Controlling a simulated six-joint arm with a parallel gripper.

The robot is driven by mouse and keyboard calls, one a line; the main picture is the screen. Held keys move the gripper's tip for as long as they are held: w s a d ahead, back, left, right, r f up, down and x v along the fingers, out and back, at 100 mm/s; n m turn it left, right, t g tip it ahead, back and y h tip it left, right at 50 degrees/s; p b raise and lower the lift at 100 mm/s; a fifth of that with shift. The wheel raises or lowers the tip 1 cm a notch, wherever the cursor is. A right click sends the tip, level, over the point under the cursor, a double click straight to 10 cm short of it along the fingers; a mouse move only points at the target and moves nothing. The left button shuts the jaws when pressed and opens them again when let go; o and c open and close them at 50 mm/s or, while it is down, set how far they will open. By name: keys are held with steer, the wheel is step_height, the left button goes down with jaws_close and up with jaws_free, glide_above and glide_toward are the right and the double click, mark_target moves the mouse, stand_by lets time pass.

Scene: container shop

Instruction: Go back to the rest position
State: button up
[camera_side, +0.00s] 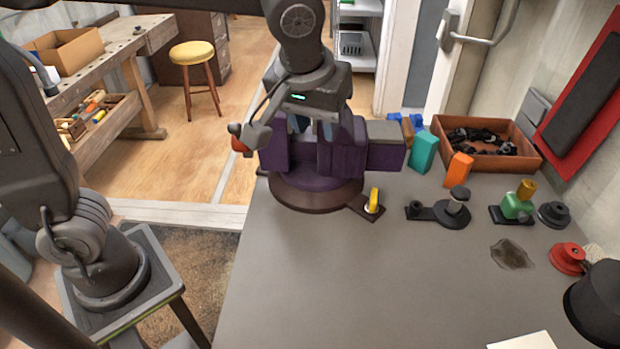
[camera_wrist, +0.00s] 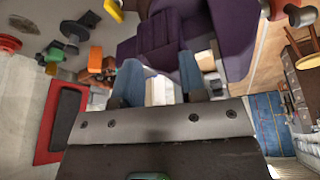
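My gripper (camera_side: 315,125) is low over a purple vise-like fixture (camera_side: 345,150) on a round dark base, at the back left of the grey table. In the wrist view, the two blue fingers of my gripper (camera_wrist: 160,82) stand apart. A pale patch shows between them; I cannot tell whether it is a part in the fixture or background. The purple fixture also fills the upper middle of the wrist view (camera_wrist: 160,38). The fingertips are partly hidden by the fixture in the side view.
A brown tray (camera_side: 530,158) of black parts stands at the back right. Teal (camera_side: 424,152) and orange (camera_side: 459,170) blocks stand near it. A yellow-handled clamp (camera_side: 373,200) is right of the fixture. Black, green and red pieces line the right side. The table's front middle is clear.

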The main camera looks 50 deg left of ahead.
steer(key=s+a+f+m+t, duration=0.1)
steer(key=s+a+m, duration=0.1)
steer(key=s+a, duration=0.3)
steer(key=s+a+f+m+h, duration=0.1)
steer(key=s+a+f+m, duration=0.1)
steer(key=s+a, duration=0.3)
steer(key=s, duration=0.3)
steer(key=shift+s+a+f+m+t, duration=0.2)
steer(key=shift+a+f+m+t, duration=0.1)
steer(key=shift+a+m+t, duration=0.1)
